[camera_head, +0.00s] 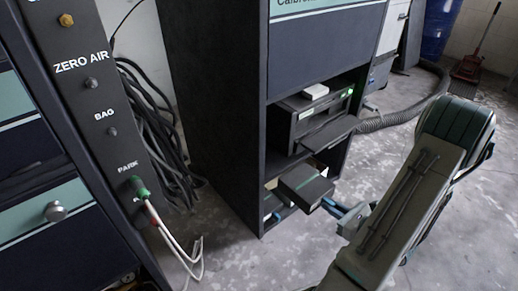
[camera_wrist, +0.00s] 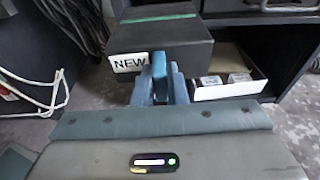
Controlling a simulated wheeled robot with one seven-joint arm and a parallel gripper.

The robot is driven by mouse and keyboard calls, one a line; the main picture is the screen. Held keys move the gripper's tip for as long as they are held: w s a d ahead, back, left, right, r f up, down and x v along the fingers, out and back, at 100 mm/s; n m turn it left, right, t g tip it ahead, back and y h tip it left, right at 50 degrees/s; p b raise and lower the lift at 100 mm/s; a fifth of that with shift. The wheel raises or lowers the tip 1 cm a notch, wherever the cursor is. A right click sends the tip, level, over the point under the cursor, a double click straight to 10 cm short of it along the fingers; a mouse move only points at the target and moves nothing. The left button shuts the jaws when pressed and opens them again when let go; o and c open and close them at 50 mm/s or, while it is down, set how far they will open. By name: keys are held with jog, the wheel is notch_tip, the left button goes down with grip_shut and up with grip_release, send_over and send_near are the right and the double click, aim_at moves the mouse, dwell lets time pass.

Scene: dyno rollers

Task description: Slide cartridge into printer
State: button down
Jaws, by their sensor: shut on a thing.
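The cartridge (camera_head: 303,183) is a dark box with a green stripe on top. In the wrist view the cartridge (camera_wrist: 180,40) shows a white NEW label on its near face. My gripper (camera_head: 335,208) is shut on the near end of the cartridge; in the wrist view its blue fingers (camera_wrist: 160,75) close on that face beside the label. The cartridge is at the front of the cabinet's lower opening, below the printer. The printer (camera_head: 300,125) is a dark machine on the cabinet shelf, with a green light and a flat panel sticking out in front. Its inside is hidden.
The dark cabinet (camera_head: 215,110) surrounds the printer. A white open box (camera_wrist: 228,90) with small packs sits right of the cartridge in the wrist view. A panel with knobs (camera_head: 95,85) and loose cables (camera_head: 160,140) are at left. Floor at right is partly open, with a hose (camera_head: 400,118).

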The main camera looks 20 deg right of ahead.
jog(key=shift+f+v, duration=0.2)
jog(key=shift+v, duration=0.75)
jog(key=shift+f+v, duration=0.15)
jog(key=shift+v, duration=0.8)
jog(key=shift+s, duration=0.15)
